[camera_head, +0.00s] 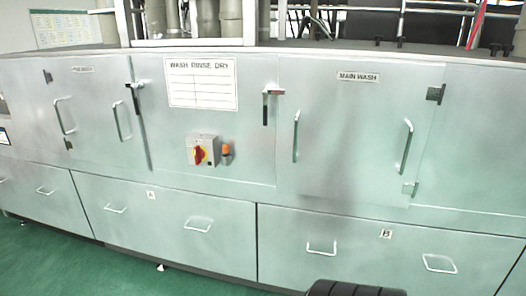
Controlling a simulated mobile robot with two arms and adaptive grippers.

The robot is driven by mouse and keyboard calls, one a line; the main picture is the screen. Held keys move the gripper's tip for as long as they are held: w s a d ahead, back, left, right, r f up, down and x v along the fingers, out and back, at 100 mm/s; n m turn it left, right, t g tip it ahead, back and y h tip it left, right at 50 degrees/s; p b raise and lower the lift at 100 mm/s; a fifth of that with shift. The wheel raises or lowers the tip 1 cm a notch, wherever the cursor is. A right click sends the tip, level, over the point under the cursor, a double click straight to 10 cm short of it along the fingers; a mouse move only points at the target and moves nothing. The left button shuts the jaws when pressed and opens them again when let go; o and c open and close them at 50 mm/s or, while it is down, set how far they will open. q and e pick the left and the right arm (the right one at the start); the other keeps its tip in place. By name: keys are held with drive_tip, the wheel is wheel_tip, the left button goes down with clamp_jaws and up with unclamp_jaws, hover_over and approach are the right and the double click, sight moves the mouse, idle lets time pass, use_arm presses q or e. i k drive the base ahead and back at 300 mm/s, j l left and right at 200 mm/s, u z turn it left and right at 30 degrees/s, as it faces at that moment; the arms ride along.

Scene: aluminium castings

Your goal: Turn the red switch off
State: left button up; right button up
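Neither of my grippers shows in the head view. Nothing touches the switch.
An orange-topped knob (226,150) is just right of the switch box. Door handles (296,135) and drawer handles (322,249) stick out from the machine front. A black rounded object (355,289) shows at the bottom edge. Green floor (60,268) is open at lower left.

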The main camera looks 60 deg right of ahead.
sight(199, 153)
drive_tip(key=z, duration=1.55)
